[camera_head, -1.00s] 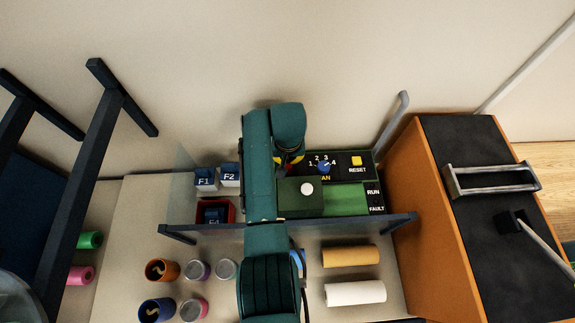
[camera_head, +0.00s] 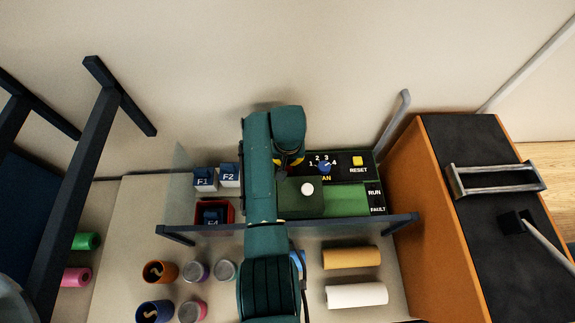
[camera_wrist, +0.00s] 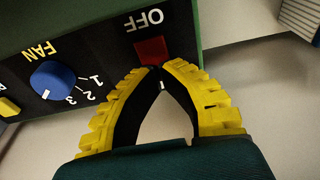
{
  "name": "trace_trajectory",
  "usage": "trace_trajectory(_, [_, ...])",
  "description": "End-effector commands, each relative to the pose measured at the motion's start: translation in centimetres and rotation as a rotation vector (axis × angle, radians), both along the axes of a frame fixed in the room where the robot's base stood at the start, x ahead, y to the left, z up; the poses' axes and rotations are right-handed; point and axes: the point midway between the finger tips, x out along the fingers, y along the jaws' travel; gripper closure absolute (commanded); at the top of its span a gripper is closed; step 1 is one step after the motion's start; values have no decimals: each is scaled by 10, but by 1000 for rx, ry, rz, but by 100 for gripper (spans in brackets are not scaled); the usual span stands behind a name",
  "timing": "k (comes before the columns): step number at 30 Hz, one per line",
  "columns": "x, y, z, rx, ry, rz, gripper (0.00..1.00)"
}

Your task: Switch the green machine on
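The green machine (camera_head: 345,202) stands against the back wall, with a black control panel (camera_head: 342,163). In the wrist view the panel appears upside down, with a red switch or button (camera_wrist: 151,50) beside the word OFF. My gripper (camera_wrist: 159,70) has its yellow-backed fingers brought together at the tips, with an empty gap behind them. The tips are at the lower edge of the red control; I cannot tell whether they touch it. In the head view my arm hides the panel's left part, and the gripper (camera_head: 289,161) is partly hidden.
A blue FAN knob (camera_head: 325,168) and a yellow RESET button (camera_head: 357,161) share the panel. Labelled boxes (camera_head: 205,180) stand left. A dark rail (camera_head: 350,222) runs in front. Rolls (camera_head: 352,257) and small cans lie nearer. An orange-sided cabinet (camera_head: 425,210) stands right.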

Motion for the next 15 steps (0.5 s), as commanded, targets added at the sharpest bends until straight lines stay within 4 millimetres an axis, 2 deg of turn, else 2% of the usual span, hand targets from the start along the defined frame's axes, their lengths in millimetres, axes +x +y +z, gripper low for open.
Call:
trace_trajectory(5, [-1, 0, 1, 0, 4, 0, 100])
trace_trajectory(15, [-1, 0, 32, 0, 4, 0, 100])
